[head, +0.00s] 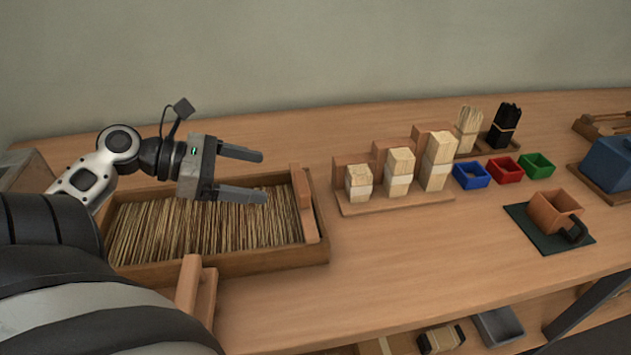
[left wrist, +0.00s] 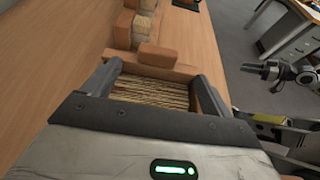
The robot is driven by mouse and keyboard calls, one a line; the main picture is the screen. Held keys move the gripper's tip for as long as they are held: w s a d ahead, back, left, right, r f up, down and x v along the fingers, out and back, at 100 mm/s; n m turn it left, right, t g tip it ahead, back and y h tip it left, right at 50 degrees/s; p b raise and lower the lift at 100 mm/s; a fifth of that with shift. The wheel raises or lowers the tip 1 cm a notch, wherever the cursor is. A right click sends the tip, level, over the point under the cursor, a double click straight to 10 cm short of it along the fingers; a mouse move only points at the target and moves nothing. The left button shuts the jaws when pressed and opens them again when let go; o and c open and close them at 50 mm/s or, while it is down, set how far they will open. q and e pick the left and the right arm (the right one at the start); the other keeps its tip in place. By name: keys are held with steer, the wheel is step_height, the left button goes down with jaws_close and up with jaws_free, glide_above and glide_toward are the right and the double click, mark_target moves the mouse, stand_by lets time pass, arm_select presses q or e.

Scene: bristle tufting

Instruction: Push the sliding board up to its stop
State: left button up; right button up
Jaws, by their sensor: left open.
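The sliding board (head: 302,203) is an upright wooden piece across the right end of a long wooden tray (head: 230,263). Thin tan bristles (head: 190,228) fill the tray to its left. My left gripper (head: 263,177) is open above the bristles, its fingertips pointing right, short of the board. In the left wrist view the board (left wrist: 150,68) with a block on it (left wrist: 157,55) lies ahead of the two fingers, with bristles (left wrist: 150,90) between them. Nothing is held.
A stepped stand (head: 395,204) with tied wooden bundles is right of the tray. Blue (head: 471,176), red (head: 504,171) and green (head: 537,166) bins follow. A wooden L-shaped piece (head: 190,285) stands at the tray's front.

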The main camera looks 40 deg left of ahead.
mark_target(296, 182)
arm_select(q)
steer(key=b+x, duration=0.1)
steer(key=x, duration=1)
steer(key=shift+w+d+f, duration=0.1)
steer(key=shift+w+f, duration=0.05)
steer(key=shift+w, duration=0.1)
arm_select(e)
steer(key=shift+w+a, duration=0.15)
steer(key=shift+w, duration=0.2)
